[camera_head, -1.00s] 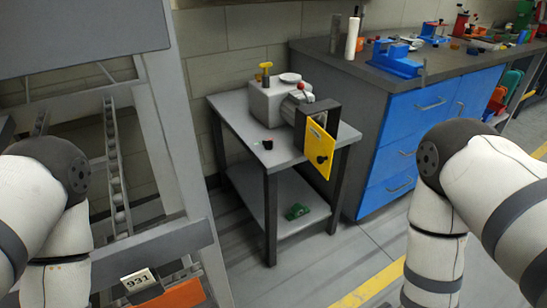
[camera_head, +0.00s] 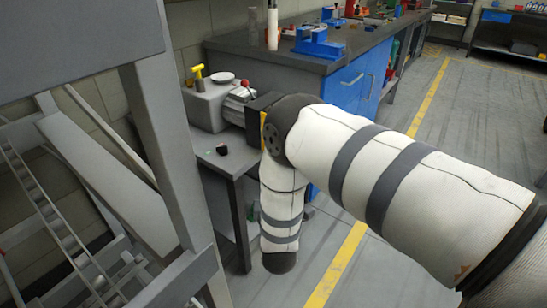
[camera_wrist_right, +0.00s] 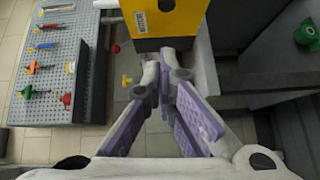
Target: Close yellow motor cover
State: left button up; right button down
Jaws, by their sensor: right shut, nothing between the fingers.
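The motor (camera_head: 206,106) is a grey block with a dark box (camera_head: 250,107) at its front, on a small grey table. The yellow motor cover (camera_head: 263,122) shows only as a thin sliver beside my right arm, which hides the rest. My left gripper is not in view.
A workbench with blue drawers (camera_head: 350,82) stands behind. A grey frame with a roller conveyor (camera_head: 62,233) is at the left. Floor at the right is open.

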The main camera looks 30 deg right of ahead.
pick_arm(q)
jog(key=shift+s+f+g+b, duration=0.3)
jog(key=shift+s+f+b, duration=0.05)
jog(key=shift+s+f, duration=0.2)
pick_arm(e)
jog(key=w+d, duration=0.7)
jog(key=shift+w+f, duration=0.25)
jog(key=shift+f, duration=0.1)
